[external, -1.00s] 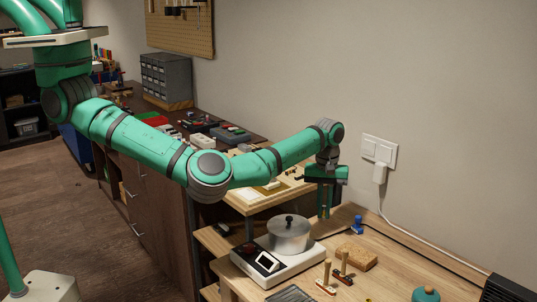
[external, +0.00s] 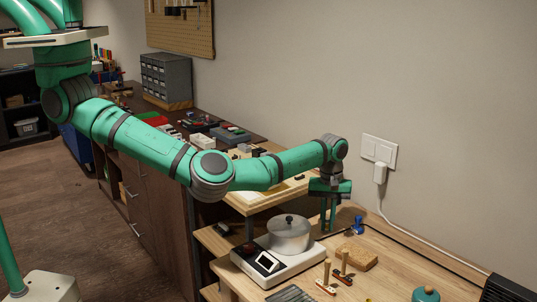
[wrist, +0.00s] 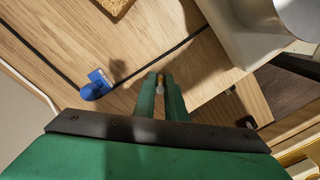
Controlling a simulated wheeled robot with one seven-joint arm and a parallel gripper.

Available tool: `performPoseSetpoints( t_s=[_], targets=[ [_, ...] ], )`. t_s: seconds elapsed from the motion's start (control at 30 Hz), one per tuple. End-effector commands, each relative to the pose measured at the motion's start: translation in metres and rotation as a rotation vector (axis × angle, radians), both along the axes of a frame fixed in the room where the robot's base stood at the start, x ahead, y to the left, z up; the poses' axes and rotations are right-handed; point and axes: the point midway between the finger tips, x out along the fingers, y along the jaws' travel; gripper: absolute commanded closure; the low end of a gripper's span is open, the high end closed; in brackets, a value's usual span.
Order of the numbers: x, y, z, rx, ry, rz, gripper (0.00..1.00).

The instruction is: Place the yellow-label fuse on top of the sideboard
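My gripper (external: 328,231) is low over the back of the light wood bench, just behind the pot. In the wrist view its two green fingers (wrist: 160,80) are close together, with a small pale and yellowish piece between them. This looks like the yellow-label fuse (wrist: 159,87), held at the fingertips. Most of it is hidden by the fingers and its label cannot be read. In the external view the fuse cannot be made out. The dark brown sideboard (external: 150,192) stands along the wall at the left, beyond the bench.
A silver pot (external: 289,235) sits on a white appliance (external: 262,272) beside my gripper. A small blue item (external: 358,225), a brown block (external: 357,257) and brushes (external: 325,282) are nearby. Several boxes (external: 200,140) and a grey drawer cabinet (external: 166,77) crowd the sideboard top.

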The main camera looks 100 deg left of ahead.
Motion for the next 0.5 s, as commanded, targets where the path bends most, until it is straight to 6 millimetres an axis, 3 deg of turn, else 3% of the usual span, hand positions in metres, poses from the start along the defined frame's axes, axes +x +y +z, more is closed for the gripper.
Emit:
performPoseSetpoints(
  t_s=[0.03, 0.07, 0.5],
  targets=[
    [0.0002, 0.0000, 0.0004, 0.000, 0.000, 0.000, 0.78],
    [0.0002, 0.0000, 0.0005, 0.000, 0.000, 0.000, 0.71],
    [0.0010, -0.0005, 0.0014, -0.001, -0.003, -0.001, 0.71]
  ],
)
